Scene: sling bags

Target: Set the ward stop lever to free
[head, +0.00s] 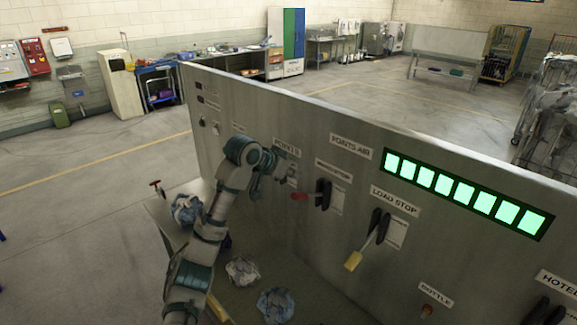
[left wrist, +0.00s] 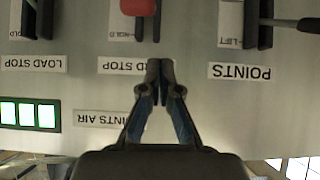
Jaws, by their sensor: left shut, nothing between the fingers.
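The ward stop lever shows its red knob (head: 300,197) in the head view, sticking out from a black slotted bracket (head: 323,193) on the grey panel, under a partly readable label. In the left wrist view, which is upside down, the red knob (left wrist: 138,7) is at the top edge, with the "...RD STOP" label (left wrist: 123,66) below it. My left gripper (head: 284,175) is at the panel, up and left of the knob. In the wrist view its fingertips (left wrist: 160,68) are shut and empty, beside the label and apart from the knob.
The load stop lever with a yellow handle (head: 353,261) is to the right, and the points lever (left wrist: 290,23) is on the other side. A lit green display (head: 465,194) is on the panel. Crumpled cloth bundles (head: 275,305) lie below. Another lever is at the lower right.

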